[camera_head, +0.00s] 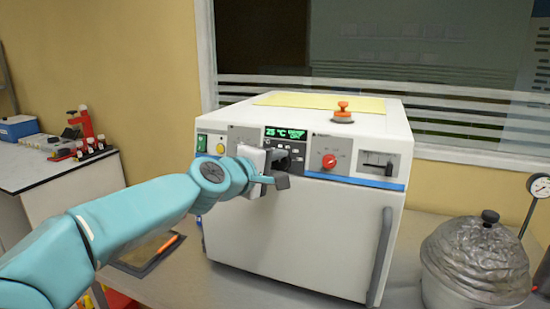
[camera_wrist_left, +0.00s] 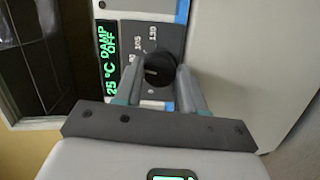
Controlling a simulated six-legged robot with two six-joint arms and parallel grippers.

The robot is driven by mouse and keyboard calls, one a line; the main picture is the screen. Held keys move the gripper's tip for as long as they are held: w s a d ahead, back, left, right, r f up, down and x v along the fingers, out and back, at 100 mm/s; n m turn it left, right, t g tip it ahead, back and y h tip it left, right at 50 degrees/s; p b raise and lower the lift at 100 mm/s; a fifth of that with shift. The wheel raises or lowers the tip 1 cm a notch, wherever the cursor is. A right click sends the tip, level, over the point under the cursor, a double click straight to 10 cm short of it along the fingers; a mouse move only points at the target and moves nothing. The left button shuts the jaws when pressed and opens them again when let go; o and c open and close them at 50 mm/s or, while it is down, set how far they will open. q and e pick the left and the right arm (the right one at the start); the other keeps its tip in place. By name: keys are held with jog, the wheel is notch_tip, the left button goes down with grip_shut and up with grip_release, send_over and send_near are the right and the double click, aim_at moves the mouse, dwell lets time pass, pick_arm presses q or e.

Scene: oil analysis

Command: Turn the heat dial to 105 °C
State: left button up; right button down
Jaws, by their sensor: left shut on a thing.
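The white oven (camera_head: 290,230) stands on the bench with its control panel facing me. Its green display (camera_head: 286,132) reads 25 °C, with "DAMP OFF" beside it in the wrist view. My left gripper (camera_head: 278,168) is at the panel just below the display. In the left wrist view the black round dial (camera_wrist_left: 160,68) sits between the two grey fingers of the left gripper (camera_wrist_left: 159,78), which are shut on it. The dial is mostly hidden behind my gripper in the head view. My right gripper is not in view.
A red knob (camera_head: 329,161), a yellow button (camera_head: 220,149) and a green switch (camera_head: 201,143) are on the same panel. The oven door handle (camera_head: 380,257) sticks out below right. A silver domed vessel (camera_head: 474,262) stands at right.

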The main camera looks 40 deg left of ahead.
pick_arm(q)
jog(key=m+p, duration=0.2)
jog(key=m, duration=0.1)
jog(key=m+g+p, duration=0.1)
jog(key=m, duration=0.1)
jog(key=shift+r+p, duration=0.3)
jog(key=shift+f+m+p, duration=0.1)
jog(key=shift+m+p, duration=0.6)
jog(key=shift+m, duration=0.1)
jog(key=o, duration=1.1)
jog(key=shift+c, duration=0.2)
jog(key=v, duration=1.6)
jog(key=shift+d+r, duration=0.25)
jog(key=shift+r, duration=0.05)
